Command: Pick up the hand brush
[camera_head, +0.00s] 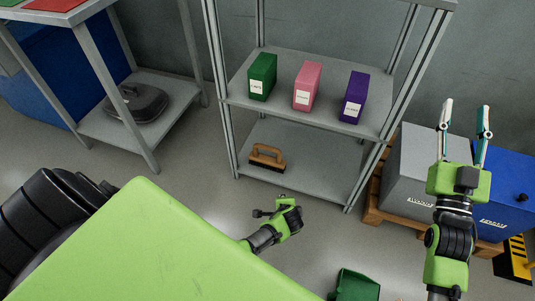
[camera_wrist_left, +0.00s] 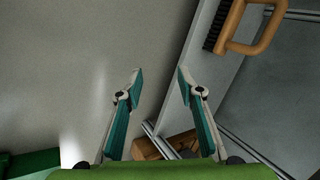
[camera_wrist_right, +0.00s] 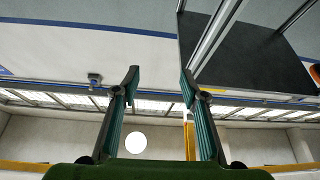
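The hand brush (camera_head: 267,157) has a tan wooden handle and dark bristles. It lies on the lower shelf of the metal rack, near its left front side. In the left wrist view the brush (camera_wrist_left: 248,28) shows at the top right, partly cut off by the picture's edge. My left gripper (camera_wrist_left: 158,75) is open and empty, apart from the brush. In the head view the left arm's end shows just in front of the rack, its fingers hard to make out. My right gripper (camera_head: 464,112) is raised at the right, open and empty, far from the brush.
The metal rack's upper shelf (camera_head: 285,115) holds a green box (camera_head: 262,77), a pink box (camera_head: 307,86) and a purple box (camera_head: 353,97). Grey (camera_head: 411,165) and blue (camera_head: 506,180) containers stand on a pallet at right. A green bin (camera_head: 355,286) is on the floor. A table (camera_head: 90,60) stands at left.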

